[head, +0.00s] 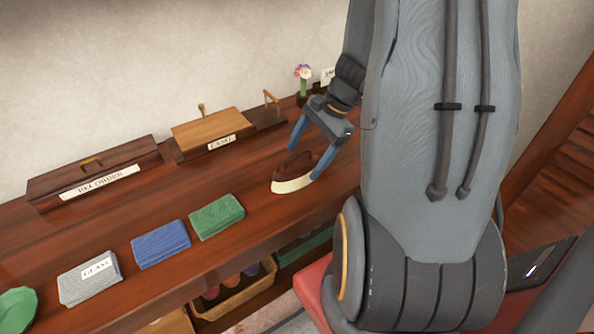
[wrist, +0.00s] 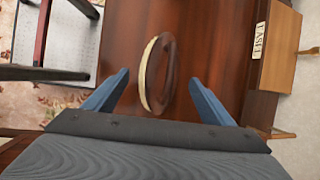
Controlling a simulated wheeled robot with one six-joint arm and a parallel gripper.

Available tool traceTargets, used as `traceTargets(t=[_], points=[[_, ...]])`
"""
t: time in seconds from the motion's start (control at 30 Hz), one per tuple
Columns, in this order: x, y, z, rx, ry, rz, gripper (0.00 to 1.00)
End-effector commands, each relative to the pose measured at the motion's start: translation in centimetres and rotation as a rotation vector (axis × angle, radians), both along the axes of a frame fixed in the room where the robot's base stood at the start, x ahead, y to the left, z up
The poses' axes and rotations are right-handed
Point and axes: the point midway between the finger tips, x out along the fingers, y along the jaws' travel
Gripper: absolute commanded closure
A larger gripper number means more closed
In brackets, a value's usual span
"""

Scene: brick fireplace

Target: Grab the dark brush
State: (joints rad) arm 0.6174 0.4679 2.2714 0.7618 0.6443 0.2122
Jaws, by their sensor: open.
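The dark brush (head: 296,170) lies on the wooden table, with a dark brown back and handle and a pale bristle edge facing the front. In the wrist view the brush (wrist: 168,75) lies ahead, between the lines of the two blue fingers. My gripper (head: 306,166) is open and empty. In the head view its blue fingers reach down on either side of the brush. In the wrist view the fingertips (wrist: 160,78) look spread wider than the brush. I cannot tell whether either finger touches it.
Blue (head: 160,244) and green (head: 216,216) folded cloths and a grey cloth (head: 89,279) lie along the table (head: 130,220). A dark box (head: 95,172) and a wooden box labelled EASEL (head: 213,128) stand behind. A small flower vase (head: 303,86) is at the back.

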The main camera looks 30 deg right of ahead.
Motion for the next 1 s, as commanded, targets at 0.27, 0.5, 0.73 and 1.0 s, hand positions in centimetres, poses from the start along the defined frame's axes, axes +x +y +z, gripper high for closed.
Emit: traceTargets(t=[0.27, 0.5, 0.73, 1.0], points=[[0.4, 1.1, -3.4, 0.002, 0.003, 0.002, 0.23], [0.5, 1.4, -4.1, -0.001, 0.001, 0.001, 0.23], [0.5, 1.4, -4.1, -0.001, 0.001, 0.001, 0.42], [0.5, 1.4, -4.1, -0.001, 0.001, 0.001, 0.70]])
